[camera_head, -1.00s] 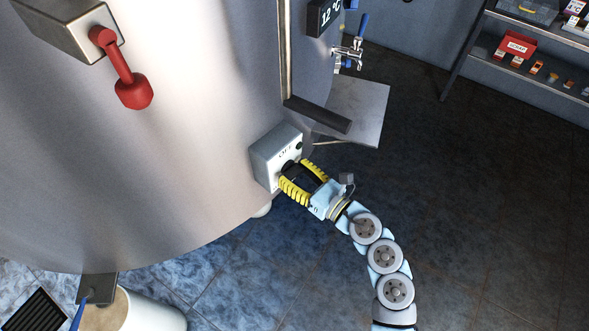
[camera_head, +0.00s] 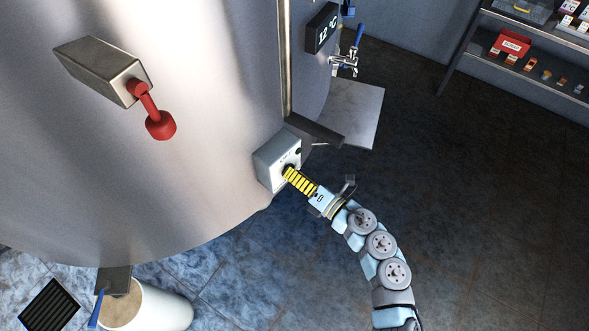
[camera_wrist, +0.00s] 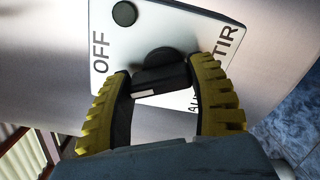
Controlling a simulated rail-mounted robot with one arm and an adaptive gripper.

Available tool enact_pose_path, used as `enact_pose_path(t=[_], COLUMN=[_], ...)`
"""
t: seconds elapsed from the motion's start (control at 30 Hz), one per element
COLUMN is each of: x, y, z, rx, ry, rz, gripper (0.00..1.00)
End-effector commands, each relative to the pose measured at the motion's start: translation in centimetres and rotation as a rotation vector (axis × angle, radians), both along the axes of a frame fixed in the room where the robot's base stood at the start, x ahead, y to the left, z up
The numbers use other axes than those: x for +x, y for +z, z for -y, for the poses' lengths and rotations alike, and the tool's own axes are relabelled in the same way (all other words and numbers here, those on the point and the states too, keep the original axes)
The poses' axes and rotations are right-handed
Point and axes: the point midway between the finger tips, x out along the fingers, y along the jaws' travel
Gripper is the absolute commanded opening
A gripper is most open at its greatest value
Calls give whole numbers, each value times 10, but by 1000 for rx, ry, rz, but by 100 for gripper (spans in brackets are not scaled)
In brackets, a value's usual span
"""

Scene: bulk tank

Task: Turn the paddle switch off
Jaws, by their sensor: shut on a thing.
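The paddle switch is a black knob (camera_wrist: 158,68) on a pale control box (camera_head: 272,168) fixed to the steel tank's side. In the wrist view its plate (camera_wrist: 190,32) carries OFF at left, STIR at right and a partly hidden label starting "AU" lower right. My gripper (camera_head: 289,174), with yellow ribbed fingers, is at the box face. In the wrist view the two fingers (camera_wrist: 160,78) are on either side of the knob, shut on it. The head view shows the fingers edge-on, and they hide the knob there.
A red-handled lever (camera_head: 160,124) juts from the tank at upper left. A dark bar (camera_head: 315,131) and a grey shelf plate (camera_head: 352,112) are just above and right of the box. A white bucket (camera_head: 168,308) stands at lower left. The floor at right is clear.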

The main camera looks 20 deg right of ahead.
Motion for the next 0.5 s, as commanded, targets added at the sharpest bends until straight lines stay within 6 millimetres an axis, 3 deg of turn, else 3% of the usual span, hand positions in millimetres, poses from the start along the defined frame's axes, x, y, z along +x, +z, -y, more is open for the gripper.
enact_pose_path(t=[0.5], x=[1], y=[4], z=[1], rx=[357], ry=[2], rz=[-159], gripper=[23])
